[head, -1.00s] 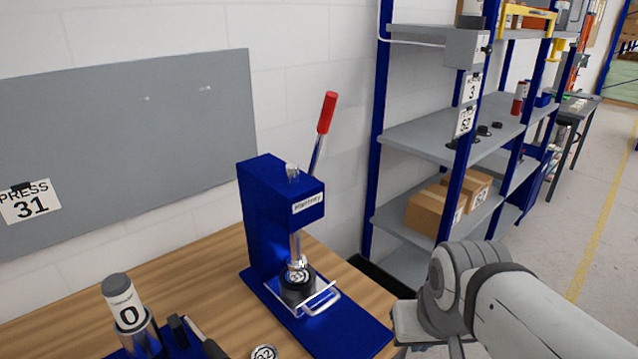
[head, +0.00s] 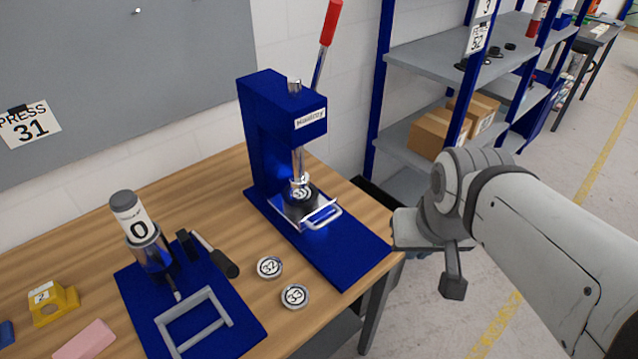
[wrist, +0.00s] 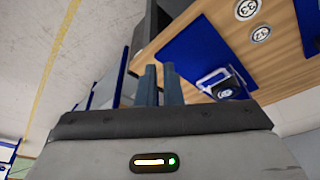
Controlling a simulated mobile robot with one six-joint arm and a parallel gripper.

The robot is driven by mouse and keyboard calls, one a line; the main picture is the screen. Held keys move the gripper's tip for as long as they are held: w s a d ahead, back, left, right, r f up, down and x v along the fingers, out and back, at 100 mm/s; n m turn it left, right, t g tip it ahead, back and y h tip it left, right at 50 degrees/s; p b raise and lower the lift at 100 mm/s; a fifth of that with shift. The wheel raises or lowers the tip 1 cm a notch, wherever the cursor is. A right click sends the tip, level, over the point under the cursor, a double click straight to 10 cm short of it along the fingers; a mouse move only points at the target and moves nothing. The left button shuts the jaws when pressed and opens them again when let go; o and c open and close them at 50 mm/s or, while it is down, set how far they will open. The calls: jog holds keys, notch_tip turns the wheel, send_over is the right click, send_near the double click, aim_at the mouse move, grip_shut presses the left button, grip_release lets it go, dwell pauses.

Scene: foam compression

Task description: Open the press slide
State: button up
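The blue press (head: 265,125) stands on the wooden table, its red-tipped lever raised. Its metal slide (head: 318,211), with a silver bar handle, lies on the blue base under the ram. A dark round piece with a white label (head: 302,194) sits on the slide, below the ram. In the wrist view the slide handle (wrist: 212,76) shows right of my fingers. My gripper (head: 453,285) hangs off the table's right edge, apart from the handle. The wrist view shows its two fingers (wrist: 161,80) with a narrow empty gap between them.
Round discs 32 (head: 269,267) and 33 (head: 295,297) lie in front of the press. A blue mat (head: 240,327) on the left bears a cylinder marked 0 (head: 136,218) and a metal frame. Shelves (head: 425,75) stand behind my arm. Floor is clear at right.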

jog(key=o, duration=0.5)
jog(key=w+a+f+m+b, duration=0.1)
jog(key=w+b, duration=0.1)
jog(key=w, duration=0.2)
jog(key=w+a+f+m+b, duration=0.1)
jog(key=w+a+m+b, duration=0.1)
jog(key=w, duration=0.2)
jog(key=w+a+f+m+g+b, duration=0.1)
jog(key=w+a+f+m+b, duration=0.1)
jog(key=w, duration=0.2)
jog(key=shift+a+f+y, duration=0.1)
jog(key=shift+a+y, duration=0.05)
jog(key=shift+y, duration=0.25)
jog(key=m+b, duration=0.4)
jog(key=m, duration=0.1)
send_near(330, 219)
jog(key=shift+g+y, duration=0.3)
jog(key=shift+g, duration=0.1)
jog(key=f, duration=0.2)
jog(key=w+f, duration=0.1)
jog(key=f, duration=0.4)
jog(key=shift+w+a+f, duration=0.25)
jog(key=shift+w+f, duration=0.05)
jog(key=shift+w, duration=0.1)
jog(key=shift+c, duration=0.3)
grip_shut()
